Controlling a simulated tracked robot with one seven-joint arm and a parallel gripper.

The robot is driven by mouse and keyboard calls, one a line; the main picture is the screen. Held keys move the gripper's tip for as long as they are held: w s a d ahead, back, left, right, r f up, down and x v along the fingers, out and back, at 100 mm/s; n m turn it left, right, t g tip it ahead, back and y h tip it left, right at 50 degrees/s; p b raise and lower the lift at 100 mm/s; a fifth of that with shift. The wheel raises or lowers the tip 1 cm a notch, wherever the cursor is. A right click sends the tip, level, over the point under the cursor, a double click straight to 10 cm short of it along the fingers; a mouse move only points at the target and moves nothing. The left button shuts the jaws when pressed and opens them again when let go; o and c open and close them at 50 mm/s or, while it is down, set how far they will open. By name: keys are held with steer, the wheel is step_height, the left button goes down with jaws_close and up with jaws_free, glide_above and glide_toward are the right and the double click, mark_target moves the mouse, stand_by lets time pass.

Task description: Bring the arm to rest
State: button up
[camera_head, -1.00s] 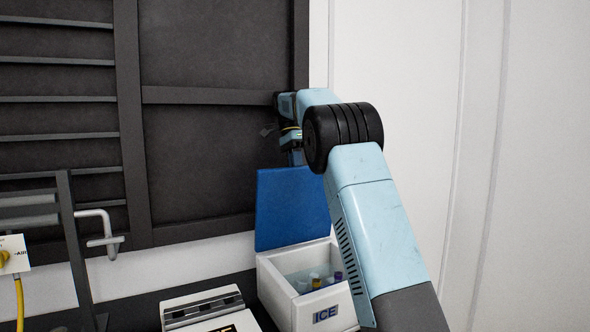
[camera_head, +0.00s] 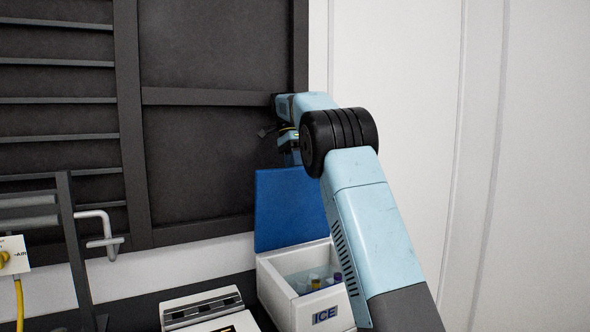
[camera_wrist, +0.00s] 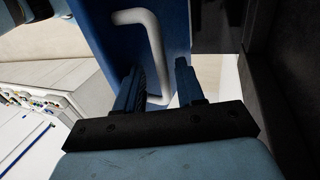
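My arm reaches up from the lower right in the head view and bends at a black-ringed joint. Its far end is above the raised blue lid of the ice box, where the black joint and arm partly hide my gripper (camera_head: 283,134). In the wrist view, the two dark fingers of my gripper (camera_wrist: 160,82) stand apart, so it is open. A white bent handle on a blue panel (camera_wrist: 100,32) shows beyond and between the fingers. I cannot tell how near it is. No held object is visible.
The white ice box (camera_head: 277,290) stands open below my arm, with several capped tubes inside. A white device (camera_head: 205,305) is to its left. White wall fills the right.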

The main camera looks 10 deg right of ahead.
steer(key=s+r, duration=0.1)
steer(key=s+d+r+n+t, duration=0.1)
steer(key=r, duration=0.1)
steer(key=s+d+r+n+t+y, duration=0.1)
steer(key=s+r, duration=0.1)
steer(key=shift+s, duration=0.1)
steer(key=s+n+t, duration=0.3)
steer(key=s+n, duration=0.2)
steer(key=s, duration=1)
steer(key=s+f+n+t, duration=0.2)
steer(key=s+f+n, duration=0.2)
steer(key=s+f, duration=0.4)
steer(key=s+f+n+t, duration=0.2)
steer(key=s+f, duration=0.6)
steer(key=s, duration=0.9)
steer(key=shift+a+f+n, duration=0.35)
steer(key=shift+n, duration=0.75)
